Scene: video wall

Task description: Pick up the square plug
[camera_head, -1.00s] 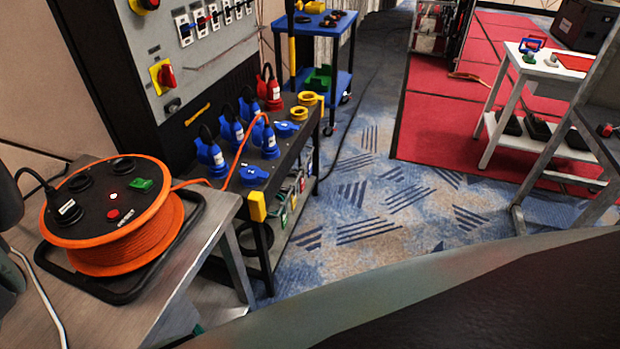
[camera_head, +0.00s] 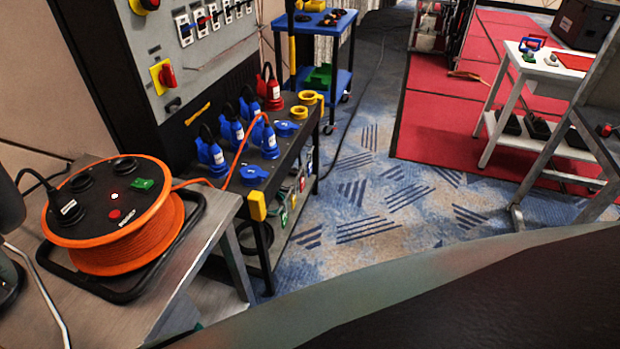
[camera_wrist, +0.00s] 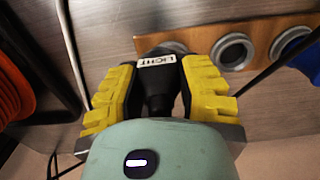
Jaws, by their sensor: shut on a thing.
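In the wrist view, my gripper (camera_wrist: 158,82) is shut on a black plug (camera_wrist: 156,98) with a white label reading LIGHT. The ridged yellow fingers press on both sides of the plug. Its front end is by a wooden strip (camera_wrist: 205,38) with round metal-rimmed sockets; I cannot tell whether it touches or sits in one. The fingers and wrist hide part of the plug, and I cannot tell if its body is square. The gripper's fingers do not show in the head view.
An orange cable reel (camera_head: 125,240) stands on the grey table (camera_head: 215,215) at left, with another labelled black plug (camera_head: 68,208) in its top. Blue and red plugs stand on the dark bench (camera_head: 290,160) beyond. A blue object (camera_wrist: 300,52) is near the strip's right end.

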